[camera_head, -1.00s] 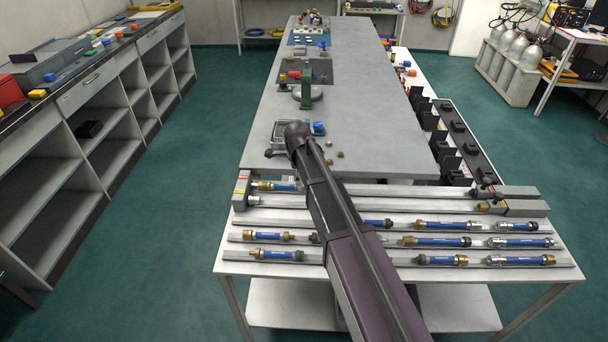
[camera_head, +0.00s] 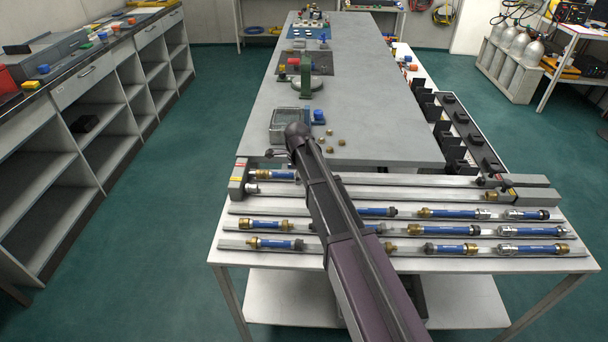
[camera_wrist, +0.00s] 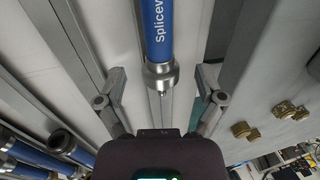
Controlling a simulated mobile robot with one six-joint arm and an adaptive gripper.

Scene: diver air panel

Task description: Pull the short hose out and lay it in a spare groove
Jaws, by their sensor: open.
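In the wrist view a blue hose (camera_wrist: 158,28) with printed lettering and a steel end fitting (camera_wrist: 160,77) lies between the open fingers of my gripper (camera_wrist: 158,92). There is a gap on both sides and nothing is gripped. In the head view a blue hose with a brass fitting (camera_head: 262,174) sits at the left end block (camera_head: 238,181) of the back rail. Several blue hoses, such as one at the front right (camera_head: 530,249), lie in grooved rails (camera_head: 480,264) on the white table.
Brass nuts (camera_head: 331,149) lie loose on the grey bench (camera_head: 385,140) behind the rails, beside a wire tray (camera_head: 290,123). Black holders (camera_head: 452,147) line the bench's right side. Parts of the grooved rails between hoses look bare.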

